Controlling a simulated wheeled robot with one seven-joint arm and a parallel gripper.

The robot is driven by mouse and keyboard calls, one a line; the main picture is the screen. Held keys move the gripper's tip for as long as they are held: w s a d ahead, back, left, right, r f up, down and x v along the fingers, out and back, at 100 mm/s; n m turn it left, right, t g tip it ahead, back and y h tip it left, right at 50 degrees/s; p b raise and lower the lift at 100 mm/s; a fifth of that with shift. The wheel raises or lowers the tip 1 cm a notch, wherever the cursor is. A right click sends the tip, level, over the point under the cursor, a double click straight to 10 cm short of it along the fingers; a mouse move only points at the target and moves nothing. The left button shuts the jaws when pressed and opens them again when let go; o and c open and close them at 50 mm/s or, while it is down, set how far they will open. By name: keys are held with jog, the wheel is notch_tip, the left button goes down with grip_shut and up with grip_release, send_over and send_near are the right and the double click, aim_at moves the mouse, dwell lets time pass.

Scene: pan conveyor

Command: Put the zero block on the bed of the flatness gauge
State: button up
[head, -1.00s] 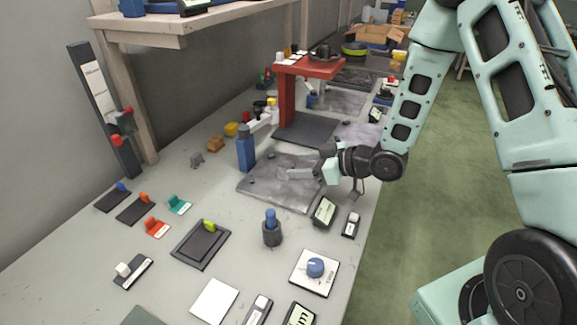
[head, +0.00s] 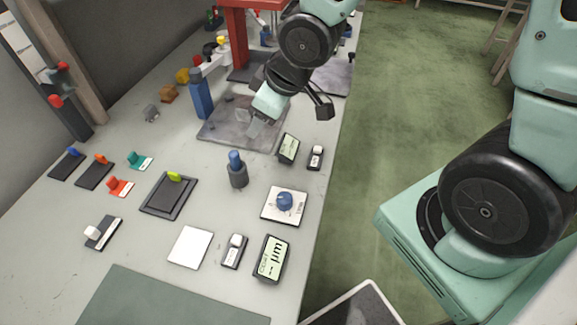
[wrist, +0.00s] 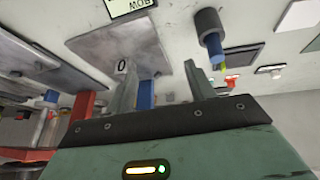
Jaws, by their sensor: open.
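A grey stone-like plate (head: 215,130) with a blue post (head: 201,95) at its far left corner lies on the bench; I take it for the gauge's bed. The plate also shows in the wrist view (wrist: 175,50), with the blue post (wrist: 146,94) between my fingers. I see nothing clearly held.
A display (head: 289,148) and a small dark device (head: 316,157) stand right of the plate. A blue-topped plug in a dark cup (head: 238,176) stands nearer. A red stand (head: 238,40) rises behind. A dial card (head: 284,205) lies near the bench's right edge.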

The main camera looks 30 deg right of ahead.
jog(key=s+a+r+g+h, duration=0.1)
jog(key=s+a+r+g, duration=0.1)
jog(key=s, duration=0.7)
jog(key=s+a+r+g+h, duration=0.1)
jog(key=s+a+r+g, duration=0.1)
jog(key=s, duration=0.7)
jog(key=shift+s+a+r+m+g, duration=0.3)
jog(key=shift+a+r+g, duration=0.1)
jog(key=shift+r+g, duration=0.15)
jog(key=shift+w+r+p, duration=0.1)
jog(key=shift+r+p, duration=0.65)
